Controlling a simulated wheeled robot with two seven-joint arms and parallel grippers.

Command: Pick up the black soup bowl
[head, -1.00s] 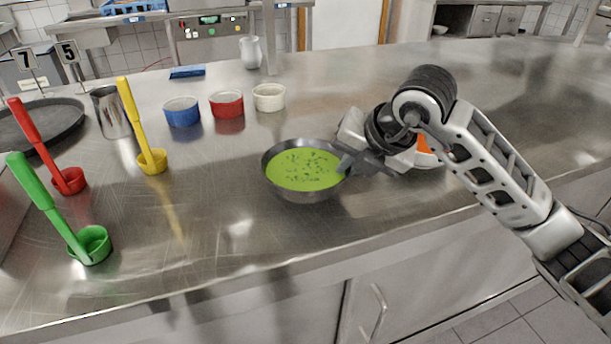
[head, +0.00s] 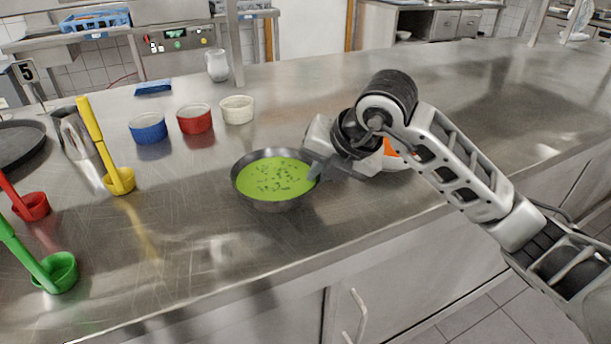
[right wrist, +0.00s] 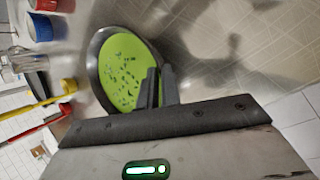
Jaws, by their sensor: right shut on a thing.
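The black soup bowl (head: 255,199) is dark and round, with green soup and dark flecks in it. It stands upright on the steel counter in the head view; I cannot tell whether it is lifted at all. It also shows in the right wrist view (right wrist: 91,62). My right gripper (head: 316,172) is at the bowl's right rim, shut on it. In the right wrist view its two dark fingers (right wrist: 158,88) are close together at the rim and hide part of it. My left gripper is not in view.
A bowl with orange contents (head: 393,149) is partly hidden behind my right gripper. Blue (head: 148,128), red (head: 195,119) and white (head: 237,109) ramekins stand behind the soup bowl. Yellow (head: 119,181), red (head: 30,207) and green (head: 58,272) ladles are left. The counter's far right is clear.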

